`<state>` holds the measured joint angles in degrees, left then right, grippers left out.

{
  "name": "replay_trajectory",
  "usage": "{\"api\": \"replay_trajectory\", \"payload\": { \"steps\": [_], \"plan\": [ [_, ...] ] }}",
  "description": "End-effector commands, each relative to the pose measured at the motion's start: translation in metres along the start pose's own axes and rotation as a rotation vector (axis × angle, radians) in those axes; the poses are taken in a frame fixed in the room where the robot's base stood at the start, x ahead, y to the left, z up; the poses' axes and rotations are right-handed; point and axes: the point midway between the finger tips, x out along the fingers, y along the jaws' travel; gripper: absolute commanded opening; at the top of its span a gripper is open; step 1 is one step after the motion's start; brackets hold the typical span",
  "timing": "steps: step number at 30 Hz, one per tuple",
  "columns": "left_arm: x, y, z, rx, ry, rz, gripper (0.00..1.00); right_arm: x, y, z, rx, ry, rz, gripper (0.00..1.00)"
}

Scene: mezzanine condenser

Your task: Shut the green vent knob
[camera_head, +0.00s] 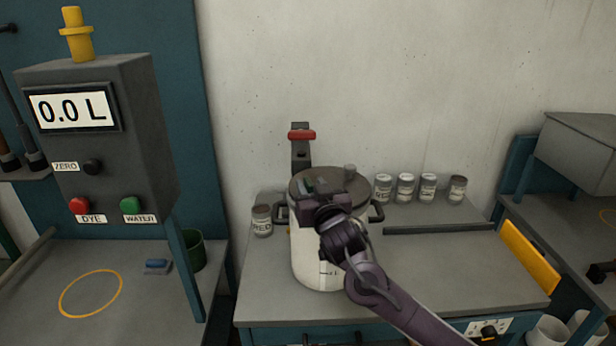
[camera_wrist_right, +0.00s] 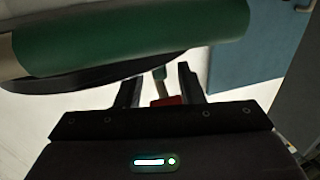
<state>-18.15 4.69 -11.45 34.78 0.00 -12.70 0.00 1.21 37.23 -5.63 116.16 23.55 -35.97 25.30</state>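The white pot (camera_head: 318,258) with a dark lid (camera_head: 300,182) stands on the bench. My right gripper (camera_head: 312,187) is over the lid and hides much of it. A small green patch, perhaps the green vent knob (camera_head: 321,185), shows among the gripper's dark parts. In the right wrist view a large green rounded shape, likely the same knob (camera_wrist_right: 135,38), fills the top. The gripper's two fingers (camera_wrist_right: 158,82) stand apart below it, with a gap between them. I cannot tell whether they touch the knob. My left gripper is out of view.
A red-handled clamp or lever (camera_head: 301,135) rises behind the pot. A RED jar (camera_head: 262,221) stands left of it, and several jars (camera_head: 405,188) stand at the back right. A dispenser box (camera_head: 100,130) reads 0.0 L. The bench's front right (camera_head: 460,270) is clear.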

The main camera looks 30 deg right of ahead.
Motion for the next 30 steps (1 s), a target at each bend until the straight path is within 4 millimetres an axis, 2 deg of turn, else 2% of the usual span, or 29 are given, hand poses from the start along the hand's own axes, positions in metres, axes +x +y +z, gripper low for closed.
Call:
{"api": "replay_trajectory", "payload": {
  "steps": [3,6,11,16,24,30],
  "plan": [
    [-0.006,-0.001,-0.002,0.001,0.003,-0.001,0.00,0.016,0.000,-0.002,-0.001,0.001,0.001,0.35],
    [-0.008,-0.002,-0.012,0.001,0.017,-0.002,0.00,0.023,0.000,-0.001,0.000,0.000,0.001,0.35],
    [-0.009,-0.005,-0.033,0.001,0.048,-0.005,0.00,0.027,0.000,0.000,0.000,0.000,-0.001,0.35],
    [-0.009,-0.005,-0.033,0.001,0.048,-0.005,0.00,0.027,0.000,0.001,0.000,0.000,-0.001,0.35],
    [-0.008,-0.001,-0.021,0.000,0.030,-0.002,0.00,0.027,0.000,0.000,0.000,-0.001,0.000,0.00],
    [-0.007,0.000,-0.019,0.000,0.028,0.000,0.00,0.027,0.000,0.001,0.001,-0.001,0.003,0.00]
  ]
}}
